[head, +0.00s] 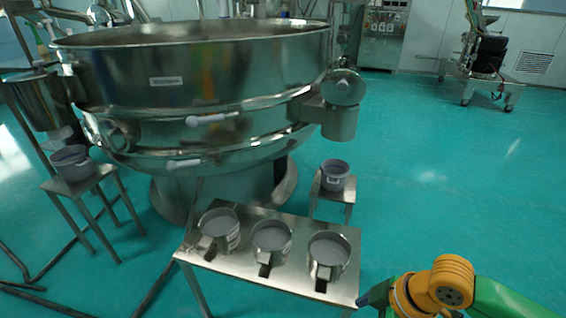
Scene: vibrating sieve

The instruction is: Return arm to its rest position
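My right arm comes in at the lower right, green with an orange joint. Its dark gripper (374,296) is by the front right corner of the low steel table (341,228). The gripper is small and seen from the side, so I cannot tell whether it is open or shut. I see nothing held in it. Whether it touches the table edge is unclear. My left gripper is not in view.
Three metal cups with grey contents, left (219,228), middle (271,241) and right (328,256), stand on the table. Behind is the large steel sieve (230,75). Buckets stand on small stands at left (73,164) and right (335,174).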

